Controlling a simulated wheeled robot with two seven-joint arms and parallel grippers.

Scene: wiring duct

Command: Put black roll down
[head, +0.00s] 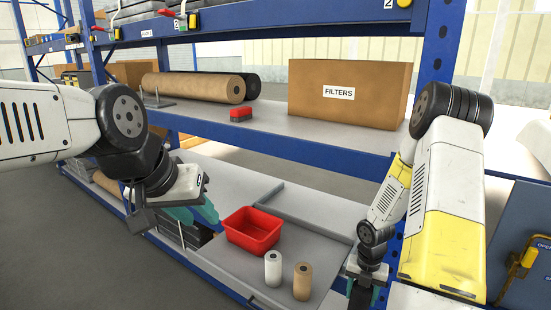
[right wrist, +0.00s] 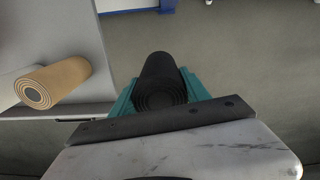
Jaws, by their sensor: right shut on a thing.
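The black roll (right wrist: 160,80) is held between the teal fingers of my right gripper (right wrist: 158,95) in the right wrist view. In the head view my right gripper (head: 363,290) is low at the right, with the dark roll below it near the bottom edge, partly cut off. The roll is beside the lower shelf's edge, with grey floor beneath it in the right wrist view. My left gripper (head: 198,211) has teal fingers and hovers left of the red bin; its jaw gap is not clear.
A white roll (head: 273,268) and a brown roll (head: 302,281) stand on the lower shelf (head: 245,279), beside a red bin (head: 252,231). A filters box (head: 348,93) and a large brown roll (head: 195,87) lie on the shelf above. A blue post stands behind my right arm.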

